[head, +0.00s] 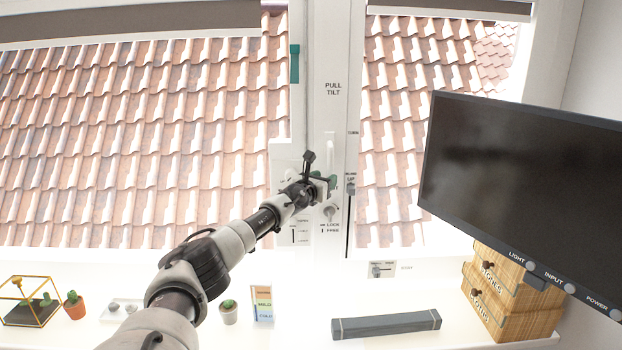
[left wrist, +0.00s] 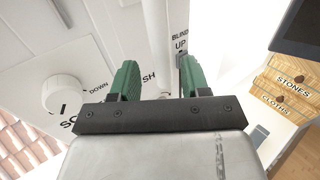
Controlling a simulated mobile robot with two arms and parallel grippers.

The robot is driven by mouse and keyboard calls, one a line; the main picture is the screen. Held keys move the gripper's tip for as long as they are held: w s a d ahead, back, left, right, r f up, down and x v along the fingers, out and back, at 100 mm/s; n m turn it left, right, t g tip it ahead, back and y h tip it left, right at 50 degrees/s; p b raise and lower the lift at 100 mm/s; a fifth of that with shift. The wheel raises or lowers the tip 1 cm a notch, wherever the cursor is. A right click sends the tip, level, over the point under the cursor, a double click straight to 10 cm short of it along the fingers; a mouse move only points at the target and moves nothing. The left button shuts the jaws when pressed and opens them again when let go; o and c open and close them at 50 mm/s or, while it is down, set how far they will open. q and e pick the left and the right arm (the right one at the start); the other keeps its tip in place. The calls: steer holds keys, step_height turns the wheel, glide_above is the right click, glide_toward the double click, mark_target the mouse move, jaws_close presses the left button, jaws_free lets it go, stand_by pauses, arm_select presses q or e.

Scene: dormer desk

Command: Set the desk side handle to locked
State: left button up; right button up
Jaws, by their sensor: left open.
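A white upright handle (head: 330,150) stands on the window post, below the words PULL TILT. A small round knob (head: 330,212) with LOCK and FREE labels sits lower on the post. I cannot tell which of these the task calls the desk side handle. My left gripper (head: 325,184) is open in front of the post, between the white handle and the knob, and hides part of the post. In the left wrist view its green fingers (left wrist: 160,82) stand apart, with a white bar (left wrist: 158,40) in line with the gap. Whether they touch it is unclear.
A teal handle (head: 295,63) is higher on the post. A white dial (left wrist: 62,95) marked DOWN is left of the fingers in the wrist view. A blind slider (head: 350,190) runs right of the gripper. A monitor (head: 520,190) and wooden drawers (head: 505,298) stand at right.

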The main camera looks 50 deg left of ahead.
arm_select(q)
steer(key=shift+s+d+r+p, duration=0.2)
steer(key=shift+s+p, duration=0.35)
steer(key=shift+s, duration=0.05)
steer(key=shift+s+d+r+p, duration=0.15)
steer(key=shift+s+p, duration=0.35)
steer(key=shift+s, duration=0.1)
steer(key=v, duration=0.3)
steer(key=b+v, duration=0.1)
steer(key=v, duration=0.1)
steer(key=shift+f, duration=0.3)
arm_select(e)
step_height(320, 180, up, 2)
steer(key=shift+s+r, duration=0.1)
steer(key=shift+r, duration=0.1)
steer(key=shift+a, duration=0.1)
